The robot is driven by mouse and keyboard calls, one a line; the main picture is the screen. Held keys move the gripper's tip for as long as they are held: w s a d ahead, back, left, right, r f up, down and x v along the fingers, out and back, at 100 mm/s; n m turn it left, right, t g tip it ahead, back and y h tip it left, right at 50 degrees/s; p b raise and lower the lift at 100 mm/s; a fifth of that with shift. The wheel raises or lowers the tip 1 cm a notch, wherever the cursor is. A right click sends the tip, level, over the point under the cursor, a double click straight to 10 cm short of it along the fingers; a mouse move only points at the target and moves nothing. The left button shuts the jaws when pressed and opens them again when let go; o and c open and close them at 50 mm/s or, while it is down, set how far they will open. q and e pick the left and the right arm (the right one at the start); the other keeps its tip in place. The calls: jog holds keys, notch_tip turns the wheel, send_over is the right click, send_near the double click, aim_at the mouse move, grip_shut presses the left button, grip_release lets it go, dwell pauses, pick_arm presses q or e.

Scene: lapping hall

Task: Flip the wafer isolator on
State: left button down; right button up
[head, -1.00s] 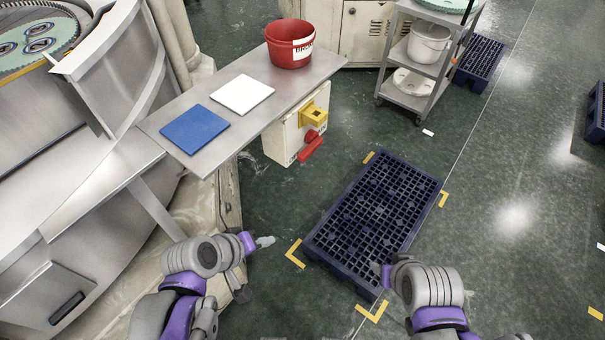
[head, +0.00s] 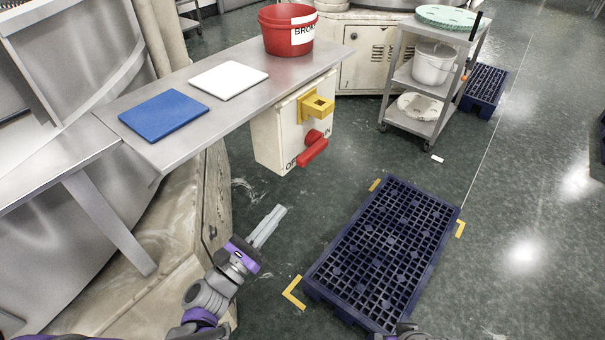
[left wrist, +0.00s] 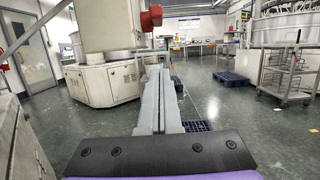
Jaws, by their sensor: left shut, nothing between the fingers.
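The isolator is a cream box (head: 272,140) fixed under the front edge of the steel table. Its front carries a red rotary handle (head: 312,150), tilted, with a yellow bracket (head: 316,107) above it. Lettering on the front is partly hidden by the handle. My left gripper (head: 275,217) is shut and empty, below and to the left of the handle, apart from it, fingers pointing up and right. In the left wrist view the shut fingers (left wrist: 159,100) point ahead, with a red part (left wrist: 151,17), apparently the handle, above them.
The steel table (head: 215,112) holds a blue plate (head: 163,116), a white plate (head: 229,79) and a red bucket (head: 287,32). A dark blue pallet (head: 385,250) lies on the floor to the right. A trolley (head: 430,110) stands behind. Floor between isolator and pallet is clear.

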aim_at(310, 148)
pick_arm(q)
jog(key=w+d+r, duration=0.5)
jog(key=w+r, duration=0.1)
jog(key=w, duration=0.2)
jog(key=shift+d+r, duration=0.2)
jog(key=shift+d, duration=0.15)
jog(key=shift+s+r, duration=0.1)
dwell(0.3)
